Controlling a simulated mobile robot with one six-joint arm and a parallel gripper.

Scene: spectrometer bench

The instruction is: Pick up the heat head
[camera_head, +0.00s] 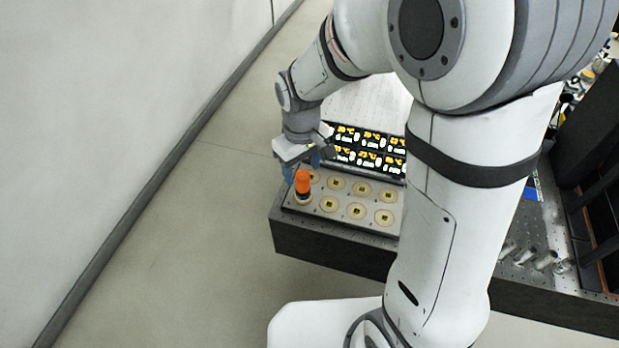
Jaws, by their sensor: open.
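The heat head is most likely the upright piece with an orange top and a dark lower part (302,184). It stands at the left front position of a metal plate with round gold-ringed positions (345,219). My gripper (302,178) is at the left end of the plate, pointing down, with blue fingers. The fingers are open and show close behind and beside the orange top. I cannot tell whether they touch it.
A black tray with yellow and white pieces (370,138) lies behind the plate. The dark bench edge (330,245) runs along the front. Metal posts (535,256) and black racks (585,190) stand at the right. My arm hides the bench's middle. Open floor lies left.

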